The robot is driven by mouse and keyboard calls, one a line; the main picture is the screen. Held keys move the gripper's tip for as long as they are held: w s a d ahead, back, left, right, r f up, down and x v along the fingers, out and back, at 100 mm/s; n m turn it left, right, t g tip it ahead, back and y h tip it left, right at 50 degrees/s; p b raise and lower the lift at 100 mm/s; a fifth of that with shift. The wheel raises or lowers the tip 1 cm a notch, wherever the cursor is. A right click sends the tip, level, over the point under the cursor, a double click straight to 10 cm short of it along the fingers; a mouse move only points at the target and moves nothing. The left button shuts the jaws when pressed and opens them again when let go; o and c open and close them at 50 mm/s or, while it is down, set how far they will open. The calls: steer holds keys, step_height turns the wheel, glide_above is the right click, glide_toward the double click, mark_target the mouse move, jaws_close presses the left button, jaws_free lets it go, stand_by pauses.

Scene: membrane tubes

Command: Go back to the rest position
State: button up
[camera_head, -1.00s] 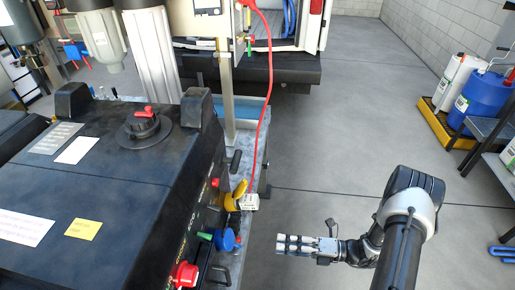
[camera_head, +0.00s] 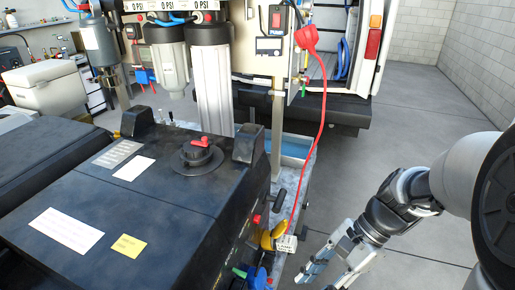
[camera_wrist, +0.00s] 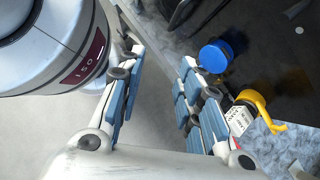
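My gripper (camera_head: 325,268) is at the lower right of the head view, over the floor beside the black machine. Its two fingers are spread apart with nothing between them. In the wrist view my gripper (camera_wrist: 155,60) shows both blue-padded fingers parted, with bare grey floor in the gap. The right finger appears close to a blue knob (camera_wrist: 215,55) and a yellow handle (camera_wrist: 258,102) with a white tag (camera_wrist: 238,120). I cannot tell whether it touches them.
The black machine (camera_head: 110,210) fills the left of the head view. A red cable (camera_head: 322,110) hangs down beside the metal post (camera_head: 277,130). A white van (camera_head: 365,50) stands behind. Grey floor (camera_head: 425,125) is open on the right.

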steer(key=s+d+r+n+t+h, duration=0.2)
steer(key=s+r+n+t+h, duration=0.4)
steer(key=r+n, duration=0.3)
steer(key=shift+s+r+n+t+h, duration=0.3)
steer(key=shift+s+n, duration=0.45)
steer(key=shift+n, duration=1.55)
steer(key=shift+f, duration=0.1)
